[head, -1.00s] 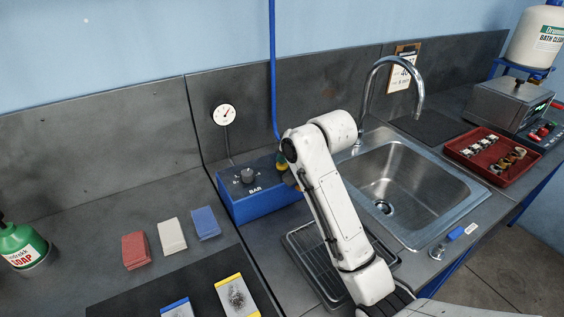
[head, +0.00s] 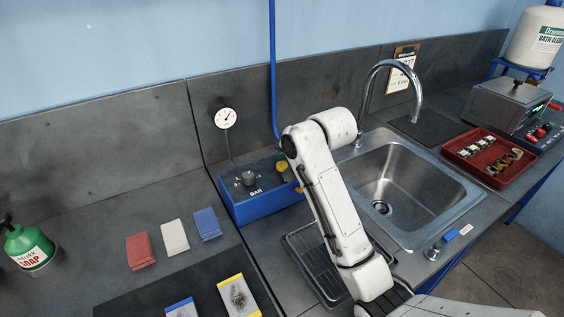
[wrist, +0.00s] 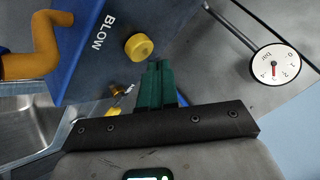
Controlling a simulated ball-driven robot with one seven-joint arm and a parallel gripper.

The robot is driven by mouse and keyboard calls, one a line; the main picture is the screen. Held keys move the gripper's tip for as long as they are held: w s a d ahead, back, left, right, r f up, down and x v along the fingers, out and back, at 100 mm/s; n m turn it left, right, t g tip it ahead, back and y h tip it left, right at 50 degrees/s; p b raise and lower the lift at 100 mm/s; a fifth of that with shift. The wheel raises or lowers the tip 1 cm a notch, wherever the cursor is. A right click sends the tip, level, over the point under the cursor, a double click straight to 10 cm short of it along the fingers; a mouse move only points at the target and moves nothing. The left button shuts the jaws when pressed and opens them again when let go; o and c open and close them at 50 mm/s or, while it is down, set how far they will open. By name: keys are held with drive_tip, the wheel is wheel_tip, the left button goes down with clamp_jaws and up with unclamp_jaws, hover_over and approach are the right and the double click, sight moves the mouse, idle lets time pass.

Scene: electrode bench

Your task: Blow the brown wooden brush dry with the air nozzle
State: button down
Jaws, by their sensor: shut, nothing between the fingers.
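I cannot make out the brown wooden brush in either view. The blue blower box (head: 246,205) stands against the back wall left of the sink, with a dial on its front. In the wrist view its face (wrist: 85,75) reads BLOW beside a round yellow button (wrist: 139,47). A bent orange-yellow pipe (wrist: 38,45), which looks like the air nozzle, sticks out at the upper left. My gripper (wrist: 157,68) has green fingers, shut and empty, with their tips just below the button; I cannot tell if they touch it. In the head view my arm hides the gripper.
The sink (head: 405,190) has a tall tap, with a ribbed drain rack (head: 312,262) in front left. A red tray (head: 520,172) with several small items is at right. Red, white and blue pads (head: 174,236) and a green soap bottle (head: 30,250) are at left. A pressure gauge (wrist: 275,63) is near.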

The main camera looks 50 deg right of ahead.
sight(285, 166)
wheel_tip(285, 166, up, 5)
drive_tip(key=p, duration=0.5)
drive_tip(key=shift+r+p, duration=0.1)
drive_tip(key=shift+p, duration=0.2)
idle(0.9)
